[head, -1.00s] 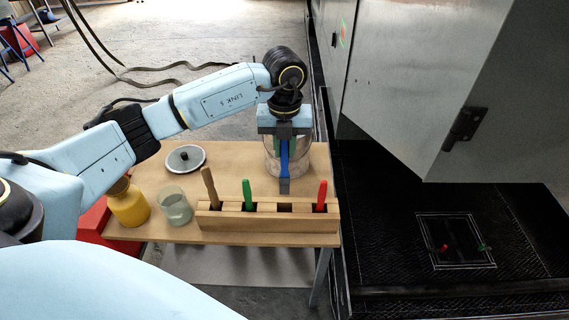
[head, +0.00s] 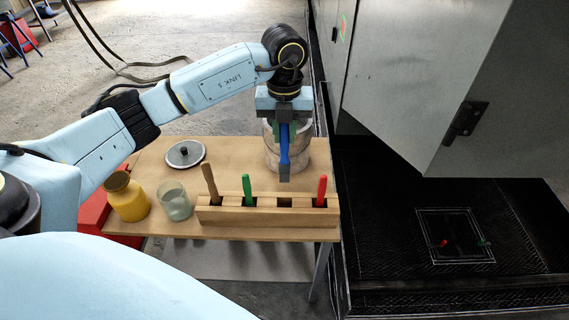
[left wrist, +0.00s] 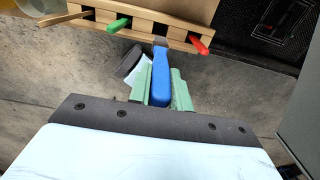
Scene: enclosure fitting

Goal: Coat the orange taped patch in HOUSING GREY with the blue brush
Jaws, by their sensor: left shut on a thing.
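My left gripper (head: 285,130) is shut on the blue brush (head: 285,153) and holds it upright, tip down, over the table. The brush has a blue handle and a dark grey lower end. In the left wrist view, the green fingers (left wrist: 161,88) clasp the blue brush (left wrist: 160,72). In the head view the brush overlaps a wide greyish pot (head: 301,153) at the table's right; I cannot tell whether its tip is above or in front of the pot. No orange taped patch is seen. My right gripper is not in view.
A wooden rack (head: 240,222) holds brown (head: 210,183), green (head: 247,188) and red (head: 322,190) handles, with one slot empty. A yellow jar (head: 128,203), a glass (head: 175,205) and a round lid (head: 184,154) stand left. A grey cabinet (head: 420,95) stands right, over a black floor.

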